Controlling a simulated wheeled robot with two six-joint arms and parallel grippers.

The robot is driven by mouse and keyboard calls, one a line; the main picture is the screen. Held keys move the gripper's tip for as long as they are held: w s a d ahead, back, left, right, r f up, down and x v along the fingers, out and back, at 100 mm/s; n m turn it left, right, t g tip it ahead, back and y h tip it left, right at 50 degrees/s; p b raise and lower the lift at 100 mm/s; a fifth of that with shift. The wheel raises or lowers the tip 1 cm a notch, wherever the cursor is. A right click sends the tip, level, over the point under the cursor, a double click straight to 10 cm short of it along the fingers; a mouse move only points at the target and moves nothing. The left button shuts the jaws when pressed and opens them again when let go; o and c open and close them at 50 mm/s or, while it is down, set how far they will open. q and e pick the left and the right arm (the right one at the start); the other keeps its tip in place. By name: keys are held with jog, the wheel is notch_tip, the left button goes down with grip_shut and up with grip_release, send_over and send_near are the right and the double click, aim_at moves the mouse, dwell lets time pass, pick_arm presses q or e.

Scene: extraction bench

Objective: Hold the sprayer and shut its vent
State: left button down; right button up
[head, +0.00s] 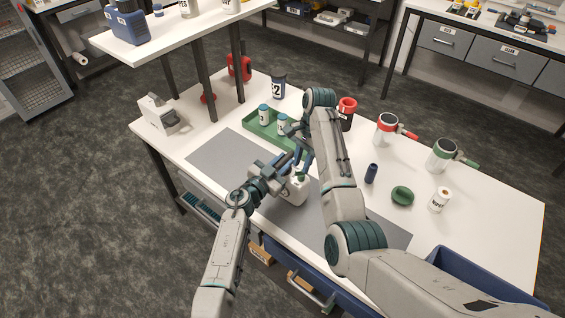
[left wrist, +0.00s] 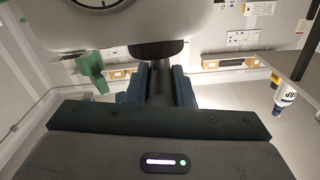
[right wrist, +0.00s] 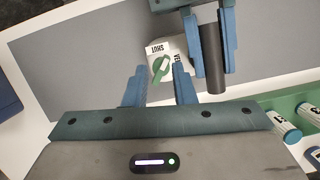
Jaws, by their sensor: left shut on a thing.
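The white sprayer (head: 296,191) stands on the grey mat (head: 222,156) in the head view. My left gripper (head: 279,176) is shut on its dark handle (left wrist: 160,85), with a blue finger on each side in the left wrist view. The green vent knob (right wrist: 160,68) sits on the white top, beside lettering that reads SHUT and a partly hidden second word. It also shows in the left wrist view (left wrist: 92,70). My right gripper (right wrist: 159,86) is open above the sprayer, its fingertips on either side of the knob's line. I cannot tell whether they touch it.
A green tray (head: 257,144) with small bottles lies behind the sprayer. A red cup (head: 347,113), a dark blue cylinder (head: 371,173), a green lump (head: 402,196) and two mugs stand at right. A raised shelf (head: 165,42) stands at back left.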

aim_at(301, 174)
jog(key=m+t, duration=0.1)
jog(key=m, duration=0.4)
jog(key=shift+m+y, duration=0.3)
jog(key=x, duration=0.2)
jog(key=d+x, duration=0.1)
jog(key=x, duration=0.2)
jog(key=shift+w, duration=0.2)
jog(key=c, duration=0.4)
jog(key=n, duration=0.4)
jog(key=shift+g, duration=0.4)
jog(key=n+h, duration=0.1)
jog(key=n, duration=0.3)
jog(key=shift+f+g, duration=0.1)
jog(key=shift+g, duration=0.2)
